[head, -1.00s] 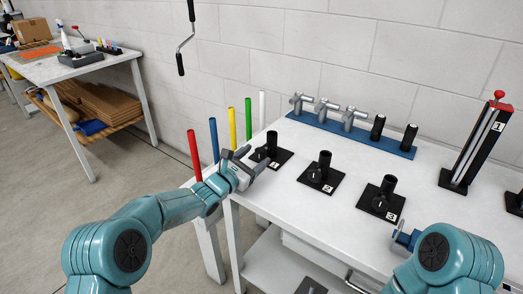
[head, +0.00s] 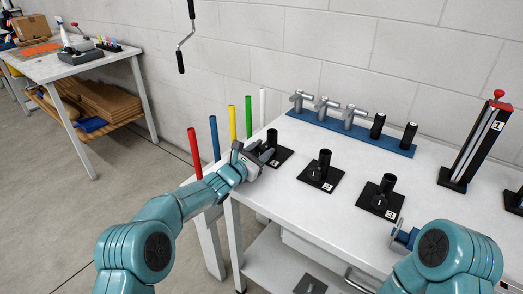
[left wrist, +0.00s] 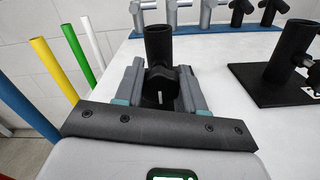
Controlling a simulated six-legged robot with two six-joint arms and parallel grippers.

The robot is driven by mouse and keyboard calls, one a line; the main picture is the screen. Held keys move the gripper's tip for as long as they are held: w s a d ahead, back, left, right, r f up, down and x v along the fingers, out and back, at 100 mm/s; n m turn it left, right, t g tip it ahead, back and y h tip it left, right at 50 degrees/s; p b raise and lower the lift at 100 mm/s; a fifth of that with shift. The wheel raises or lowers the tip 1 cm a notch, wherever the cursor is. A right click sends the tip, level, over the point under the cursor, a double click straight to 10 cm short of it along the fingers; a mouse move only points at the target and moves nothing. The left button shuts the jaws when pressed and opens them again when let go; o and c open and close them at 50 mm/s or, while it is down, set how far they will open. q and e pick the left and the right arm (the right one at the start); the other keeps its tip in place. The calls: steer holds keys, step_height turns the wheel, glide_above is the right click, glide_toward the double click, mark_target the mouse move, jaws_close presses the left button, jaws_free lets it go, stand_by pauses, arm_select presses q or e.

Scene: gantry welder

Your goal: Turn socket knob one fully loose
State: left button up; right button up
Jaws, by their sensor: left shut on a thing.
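Socket one is a black upright tube (head: 272,138) on a black base plate (head: 282,156) at the left of the white table. In the left wrist view its tube (left wrist: 158,42) stands upright just beyond my fingers. The socket's black knob (left wrist: 160,84) with a pale mark faces my left gripper. My left gripper (head: 262,155) is shut on this knob, one grey finger on each side. In the head view the gripper hides the knob. My right gripper (head: 402,238) is low at the table's front edge, mostly hidden by its own arm; its opening cannot be told.
Socket two (head: 323,168) and socket three (head: 384,190) stand to the right on the white table (head: 300,215). Coloured rods, including a blue one (head: 214,138), stand left of the table. A blue rack (head: 345,133) with grey fittings lies at the back. A red-handled lever (head: 478,145) stands right.

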arm_select(q)
steer(key=shift+r+n, duration=0.15)
steer(key=shift+n, duration=0.15)
steer(key=shift+n+b, duration=0.4)
steer(key=shift+n, duration=0.6)
steer(key=shift+a+r+n, duration=0.1)
steer(key=shift+r+n, duration=0.05)
steer(key=shift+n, duration=0.9)
steer(key=shift+r+n, duration=0.1)
steer(key=shift+n, duration=0.95)
steer(key=shift+w+r, duration=0.1)
steer(key=o, duration=1.1)
steer(key=shift+c, duration=0.2)
steer(key=shift+f, duration=0.25)
steer(key=shift+s+a+f, duration=0.1)
steer(key=shift+s+a, duration=0.05)
steer(key=shift+s, duration=0.1)
steer(key=b+v, duration=0.1)
steer(key=v, duration=1.5)
steer(key=shift+b, duration=0.35)
